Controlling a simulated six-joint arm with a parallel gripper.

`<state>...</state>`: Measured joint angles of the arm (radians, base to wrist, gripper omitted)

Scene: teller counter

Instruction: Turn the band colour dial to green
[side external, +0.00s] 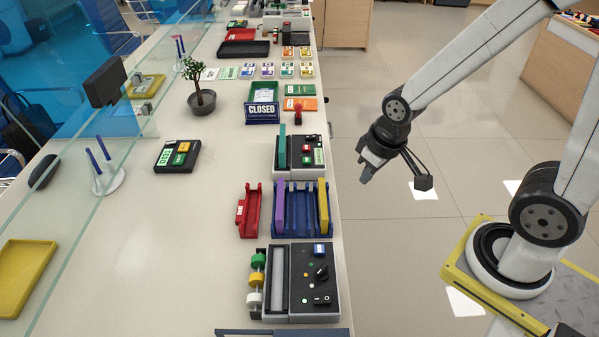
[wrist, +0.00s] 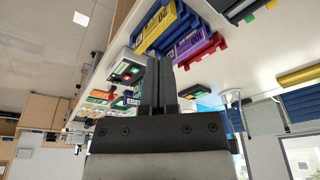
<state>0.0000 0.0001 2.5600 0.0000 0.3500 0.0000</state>
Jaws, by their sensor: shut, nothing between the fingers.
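The black dial (side external: 321,272) sits on the dark control panel of the banding machine (side external: 314,308) at the front of the counter. Small coloured dots (side external: 305,300) lie left of it, one of them green; the dial's exact pointing is too small to tell. Green, white and yellow rolls (side external: 257,280) stand on the machine's left side. My gripper (side external: 366,172) is shut and empty, out past the counter's right edge, farther back than the dial and apart from everything. Its closed fingers show in the wrist view (wrist: 160,75), where I cannot make out the dial.
A blue rack (side external: 329,232) with purple and yellow bars, a red tray (side external: 249,208) and another black-panelled device (side external: 311,171) stand along the counter's right side. The CLOSED sign (side external: 262,112) is farther back. The counter's middle is mostly clear; a glass screen runs along the left.

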